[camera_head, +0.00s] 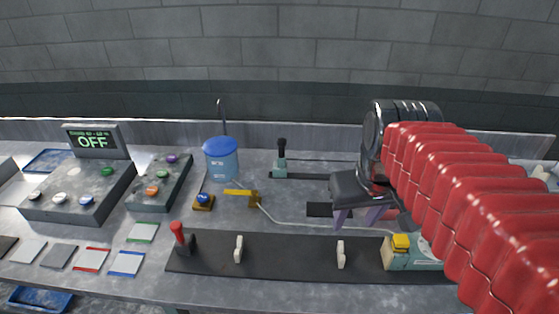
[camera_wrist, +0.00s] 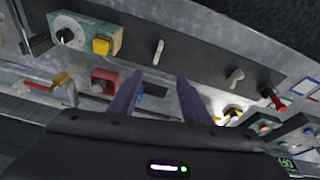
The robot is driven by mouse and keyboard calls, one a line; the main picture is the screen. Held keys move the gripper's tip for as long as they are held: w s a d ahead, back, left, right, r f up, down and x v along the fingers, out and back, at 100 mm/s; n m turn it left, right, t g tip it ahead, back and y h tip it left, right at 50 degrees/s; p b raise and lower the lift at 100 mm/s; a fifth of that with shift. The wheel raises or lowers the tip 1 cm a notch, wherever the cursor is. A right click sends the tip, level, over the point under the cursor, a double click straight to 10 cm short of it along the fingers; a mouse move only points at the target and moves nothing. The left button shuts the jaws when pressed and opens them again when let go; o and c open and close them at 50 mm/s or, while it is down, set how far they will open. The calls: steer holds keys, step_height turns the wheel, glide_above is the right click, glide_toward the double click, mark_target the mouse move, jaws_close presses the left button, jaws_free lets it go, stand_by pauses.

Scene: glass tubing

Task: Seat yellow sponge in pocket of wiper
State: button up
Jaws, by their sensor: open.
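A yellow block (camera_head: 400,241) sits at the top of a teal box (camera_head: 428,262) on the right end of the black board. It may be the sponge; the wrist view also shows this yellow block (camera_wrist: 101,45) beside a dial. I cannot single out the wiper or its pocket with certainty. My gripper (camera_head: 357,218) is above the table, left of and behind the teal box, fingers pointing down and apart. In the wrist view my gripper (camera_wrist: 158,95) has nothing between its two purple fingers. It is apart from the yellow block.
The black board (camera_head: 290,255) carries two pale levers and a red-knobbed lever (camera_head: 178,235). A brass piece with a yellow handle (camera_head: 237,192) trails a pale hose. A blue canister (camera_head: 221,160) stands behind. A red box (camera_wrist: 104,82) is near my fingers. My red arm hides the right side.

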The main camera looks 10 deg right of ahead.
steer(key=s+a+f+n+t, duration=0.1)
steer(key=s+a+f+t, duration=0.1)
steer(key=a, duration=0.6)
steer(key=shift+s+f+y, duration=0.25)
steer(key=shift+s+y, duration=0.15)
steer(key=shift+s, duration=0.25)
steer(key=shift+a, duration=0.1)
steer(key=shift+c, duration=0.2)
